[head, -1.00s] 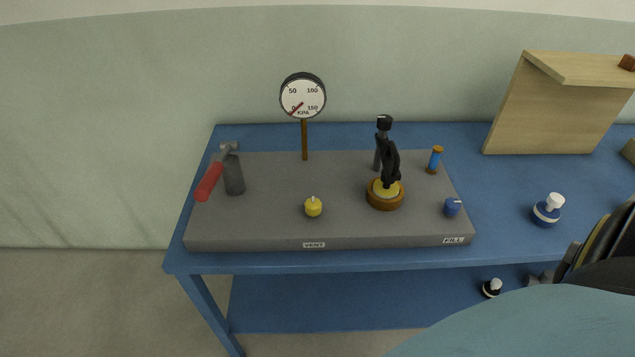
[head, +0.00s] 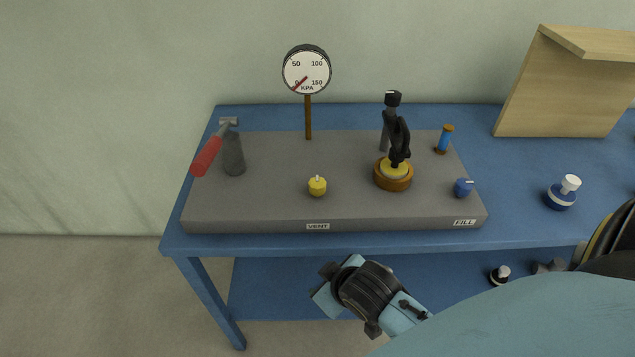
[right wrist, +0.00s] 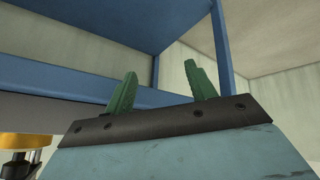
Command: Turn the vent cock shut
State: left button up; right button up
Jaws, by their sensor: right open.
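The vent cock is a small yellow knob (head: 317,187) with a pale mark at its back. It stands near the front of a grey panel (head: 270,185), behind the VENT label (head: 318,226). My right arm's wrist part (head: 368,290) shows in the head view, in front of the table's front edge and apart from the knob. In the right wrist view my right gripper (right wrist: 161,68) has two green fingers spread apart with nothing between them. The knob is not seen there. My left gripper is not in view.
A pressure gauge (head: 306,70) stands behind, its red needle near 0. A blue FILL knob (head: 463,187), a black-handled fitting on a brown base (head: 393,176) and a red-handled lever (head: 207,155) share the panel. A blue table edge (right wrist: 60,75) lies close in the right wrist view.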

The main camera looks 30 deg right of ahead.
jog(key=w+a+r+n+t+y, duration=0.25)
jog(key=w+r+t, duration=0.4)
jog(key=r, duration=0.65)
jog(key=w+a+r+n+t+y, duration=0.2)
jog(key=w+a+r+n+t, duration=0.25)
jog(key=w+r, duration=0.55)
jog(key=s+a+r+n+g+y, duration=0.2)
jog(key=s+a+r+n+y, duration=0.1)
jog(key=a+r+n+y, duration=0.9)
jog(key=n+g+h, duration=1.6)
jog(key=n, duration=0.3)
send_near(317, 182)
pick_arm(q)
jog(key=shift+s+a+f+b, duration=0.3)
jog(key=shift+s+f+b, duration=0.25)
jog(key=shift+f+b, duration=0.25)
pick_arm(e)
notch_tip(317, 182, down, 9)
jog(key=shift+f, duration=0.1)
